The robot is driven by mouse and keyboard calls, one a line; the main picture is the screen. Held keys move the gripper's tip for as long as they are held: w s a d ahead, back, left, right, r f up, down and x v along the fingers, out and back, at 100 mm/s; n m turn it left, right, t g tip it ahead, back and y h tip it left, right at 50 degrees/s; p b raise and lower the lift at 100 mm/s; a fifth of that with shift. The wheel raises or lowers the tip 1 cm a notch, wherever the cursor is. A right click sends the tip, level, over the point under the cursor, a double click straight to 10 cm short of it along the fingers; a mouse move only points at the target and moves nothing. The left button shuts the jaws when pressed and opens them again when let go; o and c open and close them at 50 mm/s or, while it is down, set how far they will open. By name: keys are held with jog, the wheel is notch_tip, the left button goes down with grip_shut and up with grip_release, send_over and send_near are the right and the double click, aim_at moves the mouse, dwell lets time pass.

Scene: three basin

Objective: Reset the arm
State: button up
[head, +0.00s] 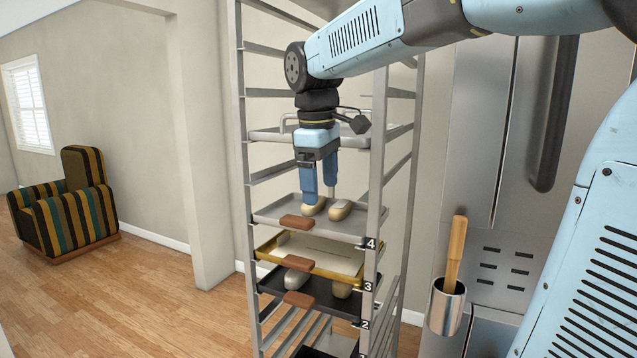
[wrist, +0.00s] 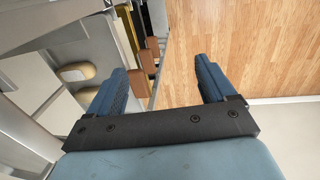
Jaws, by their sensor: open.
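My gripper (head: 320,192) points down at the front of a metal tray rack (head: 377,150), with my arm reaching in from the upper right. In the wrist view these cream items (wrist: 77,72) lie to the left, outside the fingers. I see no object held.
Below are a yellow tray (head: 266,251) marked 3 and a black tray (head: 335,301) marked 2; brown blocks (head: 297,222) sit at the front edges. A metal cup (head: 446,308) with a wooden handle hangs right. Open floor (head: 150,290) and a striped armchair (head: 72,205) are left.

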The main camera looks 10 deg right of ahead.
jog(key=s+d+f+m+t, duration=0.2)
jog(key=s+d+f+m, duration=0.2)
jog(key=s, duration=0.3)
jog(key=s+d+f+m+t, duration=0.2)
jog(key=s+d+f+m, duration=0.2)
jog(key=s, duration=0.4)
jog(key=shift+s+f+m+t+y, duration=0.35)
jog(key=shift+f+m, duration=0.2)
jog(key=shift+m, duration=0.35)
jog(key=shift+d, duration=0.1)
